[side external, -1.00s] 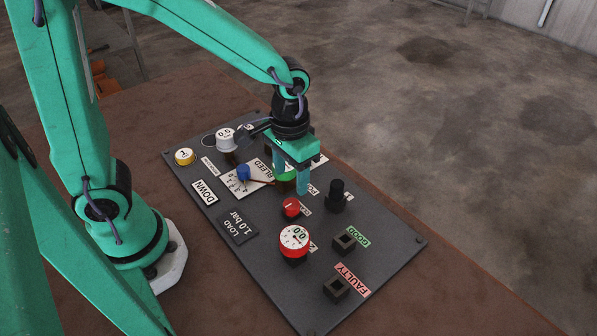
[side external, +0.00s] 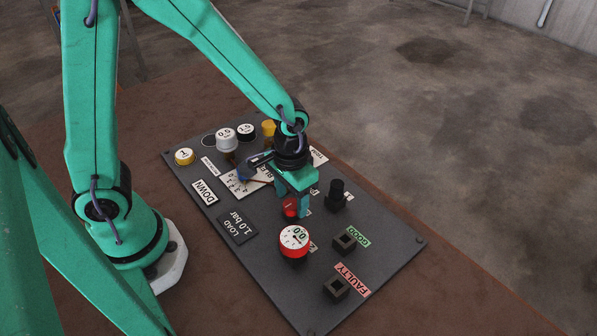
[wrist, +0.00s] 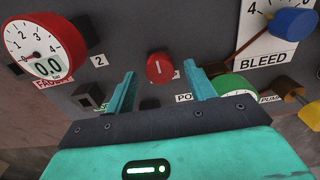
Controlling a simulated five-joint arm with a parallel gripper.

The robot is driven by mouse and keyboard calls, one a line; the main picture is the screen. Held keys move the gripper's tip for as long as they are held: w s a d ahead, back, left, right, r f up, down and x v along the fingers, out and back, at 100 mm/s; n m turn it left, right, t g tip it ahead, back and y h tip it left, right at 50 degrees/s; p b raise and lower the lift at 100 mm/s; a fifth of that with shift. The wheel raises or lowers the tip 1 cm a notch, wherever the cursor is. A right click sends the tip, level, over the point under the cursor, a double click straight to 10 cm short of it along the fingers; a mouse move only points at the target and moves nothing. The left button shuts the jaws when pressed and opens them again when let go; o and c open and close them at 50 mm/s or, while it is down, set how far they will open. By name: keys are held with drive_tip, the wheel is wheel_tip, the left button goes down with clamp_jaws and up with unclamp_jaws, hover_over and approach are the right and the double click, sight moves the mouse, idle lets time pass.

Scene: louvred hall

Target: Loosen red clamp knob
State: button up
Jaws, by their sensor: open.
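The red clamp knob (side external: 289,208) is a small round knob with a pale mark on its face, mounted on the dark panel (side external: 222,255). In the side external view my gripper (side external: 294,198) is down over it and partly hides it. In the wrist view the red knob (wrist: 160,68) lies between the two teal fingertips of my gripper (wrist: 161,76). The fingers are apart, with a gap on each side of the knob. I cannot tell how far the tips stand from the panel face.
A red-rimmed gauge (side external: 294,241) stands close in front of the knob. A black knob (side external: 336,195) rises to the right. A green-rimmed gauge (wrist: 235,87) and blue knob (wrist: 295,22) show in the wrist view. Square GOOD (side external: 344,241) and FAULTY (side external: 337,287) sockets are near the panel's right edge.

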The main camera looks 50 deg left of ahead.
drive_tip(key=shift+f, duration=0.6)
drive_tip(key=shift+f, duration=0.1)
drive_tip(key=shift+f, duration=0.8)
drive_tip(key=shift+c, duration=0.4)
clamp_jaws()
